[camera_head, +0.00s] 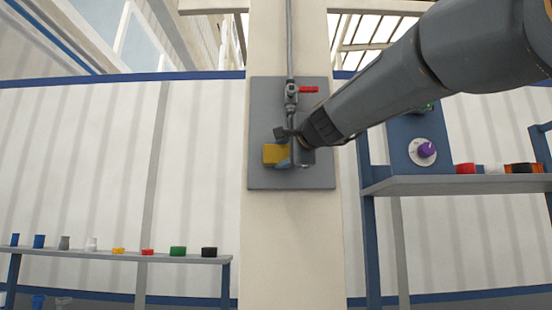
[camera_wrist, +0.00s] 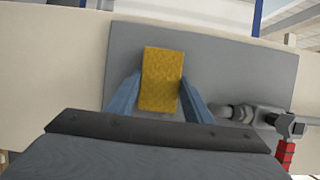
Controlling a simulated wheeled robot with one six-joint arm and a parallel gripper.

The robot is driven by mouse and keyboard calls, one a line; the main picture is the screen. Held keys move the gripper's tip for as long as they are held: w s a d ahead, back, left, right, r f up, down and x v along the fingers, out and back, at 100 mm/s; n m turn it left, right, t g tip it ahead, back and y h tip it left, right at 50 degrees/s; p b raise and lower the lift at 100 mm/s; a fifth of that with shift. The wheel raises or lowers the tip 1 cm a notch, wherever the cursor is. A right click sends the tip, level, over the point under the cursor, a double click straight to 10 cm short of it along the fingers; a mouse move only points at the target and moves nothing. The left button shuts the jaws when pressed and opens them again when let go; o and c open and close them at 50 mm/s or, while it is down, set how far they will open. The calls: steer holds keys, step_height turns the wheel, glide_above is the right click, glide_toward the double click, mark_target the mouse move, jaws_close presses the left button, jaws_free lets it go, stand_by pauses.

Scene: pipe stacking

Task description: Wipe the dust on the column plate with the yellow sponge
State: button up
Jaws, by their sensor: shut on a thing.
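The yellow sponge (camera_head: 275,154) is at the lower left part of the grey column plate (camera_head: 270,105). In the wrist view the sponge (camera_wrist: 161,80) sits between the two blue fingers of my gripper (camera_wrist: 160,98), which is shut on it. The plate (camera_wrist: 215,60) lies right behind the sponge; I cannot tell whether the sponge touches it. No dust is clearly visible on the plate. In the head view my gripper (camera_head: 283,160) is partly hidden by the wrist of my arm.
A pipe with a red-handled valve (camera_head: 292,90) runs down the plate, just right of my gripper; the red handle (camera_wrist: 285,155) also shows in the wrist view. A shelf with colored items (camera_head: 465,184) stands right, and a low shelf (camera_head: 130,256) left.

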mark_target(269, 154)
steer(key=d+b, duration=0.4)
steer(key=d, duration=0.3)
stand_by(0.6)
steer(key=shift+s+d+b, duration=0.1)
steer(key=shift+d+b, duration=0.1)
steer(key=shift+b, duration=0.1)
steer(key=shift+d+b, duration=0.85)
steer(key=shift+d, duration=0.9)
steer(key=shift+a+p, duration=2.8)
steer(key=shift+a, duration=2.8)
steer(key=shift+w+a+p, duration=0.2)
steer(key=shift+a+p, duration=0.95)
steer(key=shift+a, duration=0.55)
